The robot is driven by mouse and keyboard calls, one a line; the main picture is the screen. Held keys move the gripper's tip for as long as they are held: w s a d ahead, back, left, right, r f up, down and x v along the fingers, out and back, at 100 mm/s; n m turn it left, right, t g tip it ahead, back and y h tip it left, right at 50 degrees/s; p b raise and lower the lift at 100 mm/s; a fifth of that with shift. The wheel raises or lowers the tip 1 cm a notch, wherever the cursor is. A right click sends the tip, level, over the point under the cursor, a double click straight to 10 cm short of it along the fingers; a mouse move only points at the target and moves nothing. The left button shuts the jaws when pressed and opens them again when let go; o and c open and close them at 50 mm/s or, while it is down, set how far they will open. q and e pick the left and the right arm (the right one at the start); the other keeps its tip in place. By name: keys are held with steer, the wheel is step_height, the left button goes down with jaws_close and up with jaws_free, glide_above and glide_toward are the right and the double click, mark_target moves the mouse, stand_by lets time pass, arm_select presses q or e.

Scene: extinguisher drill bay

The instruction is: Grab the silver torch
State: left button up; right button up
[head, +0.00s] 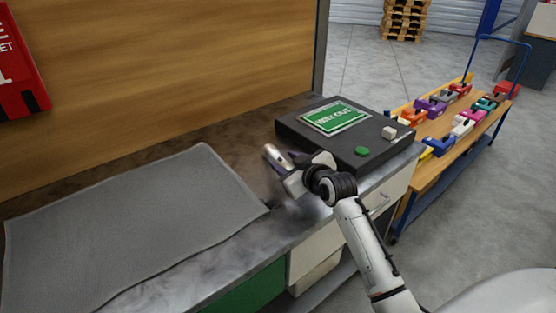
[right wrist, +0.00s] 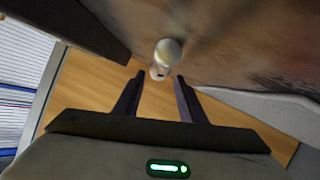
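The silver torch (head: 273,154) is a short pale cylinder on the worktop, just left of the black box. It looks tilted in the head view, and its lower end is partly hidden by my gripper. My right gripper (head: 284,167) is right beside it. In the right wrist view the torch (right wrist: 165,58) shows at the opening between the two dark fingertips (right wrist: 158,78), nearer the right finger. The fingers are apart; I cannot tell whether either touches the torch. My left gripper is not in view.
A black box (head: 300,130) with a green WAY OUT sign (head: 338,117) stands just right of the torch. A grey mat (head: 130,225) covers the left worktop. A wooden panel (head: 160,65) rises behind. A trolley (head: 450,140) of colourful items stands at right.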

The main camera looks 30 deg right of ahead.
mark_target(275, 154)
steer(key=shift+w+f, duration=0.3)
steer(key=shift+w, duration=0.7)
steer(key=shift+r+x, duration=0.15)
steer(key=shift+x, duration=0.95)
steer(key=shift+r+x, duration=0.1)
steer(key=shift+x, duration=1)
steer(key=shift+w, duration=0.1)
steer(key=c, duration=0.8)
steer(key=shift+r, duration=0.1)
